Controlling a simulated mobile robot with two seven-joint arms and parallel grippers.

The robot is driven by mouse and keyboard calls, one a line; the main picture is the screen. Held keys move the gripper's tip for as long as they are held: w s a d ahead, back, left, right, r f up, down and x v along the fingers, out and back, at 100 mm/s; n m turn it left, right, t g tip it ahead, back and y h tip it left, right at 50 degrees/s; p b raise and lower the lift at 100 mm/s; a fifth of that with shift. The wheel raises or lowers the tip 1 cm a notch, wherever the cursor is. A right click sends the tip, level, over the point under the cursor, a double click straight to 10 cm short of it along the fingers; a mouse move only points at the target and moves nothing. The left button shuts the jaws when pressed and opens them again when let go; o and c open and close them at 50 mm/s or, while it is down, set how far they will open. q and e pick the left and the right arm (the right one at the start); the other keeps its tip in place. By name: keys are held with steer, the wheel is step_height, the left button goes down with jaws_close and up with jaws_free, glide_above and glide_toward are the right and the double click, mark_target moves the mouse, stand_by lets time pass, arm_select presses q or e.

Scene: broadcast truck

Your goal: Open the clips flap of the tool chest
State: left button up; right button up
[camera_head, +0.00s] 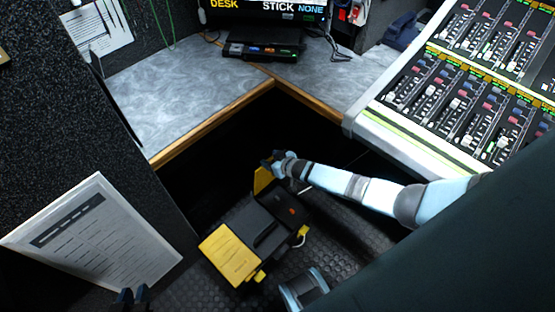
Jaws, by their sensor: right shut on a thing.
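The tool chest (262,228) is a dark box with yellow parts on the floor below the desk, at the lower middle. A broad yellow lid (230,255) lies at its near left, its lettering too small to read. A smaller yellow flap (262,181) stands raised at the far edge. My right gripper (268,163) is shut on the top of this raised flap; its fingers partly hide it. I cannot read whether it is marked clips. An open dark compartment shows beside it. My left gripper (132,297) is at the bottom left edge, open and empty, away from the chest.
A grey desk (185,85) with a wooden edge runs above the chest. A mixing console (455,100) fills the upper right. A printed sheet (95,240) is at the lower left. Dark textured floor (335,235) lies right of the chest.

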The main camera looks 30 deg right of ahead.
steer(key=shift+w+a+r, duration=0.1)
steer(key=shift+w, duration=0.25)
steer(key=o, duration=1.3)
steer(key=shift+s, duration=0.1)
arm_select(q)
steer(key=p, duration=0.4)
steer(key=shift+s+a+r+g+p, duration=0.25)
steer(key=shift+a+r+g+p, duration=0.1)
steer(key=shift+g, duration=0.05)
arm_select(e)
steer(key=v, duration=1.3)
steer(key=shift+s+r, duration=0.25)
steer(key=shift+r, duration=0.1)
arm_select(q)
steer(key=shift+r, duration=0.1)
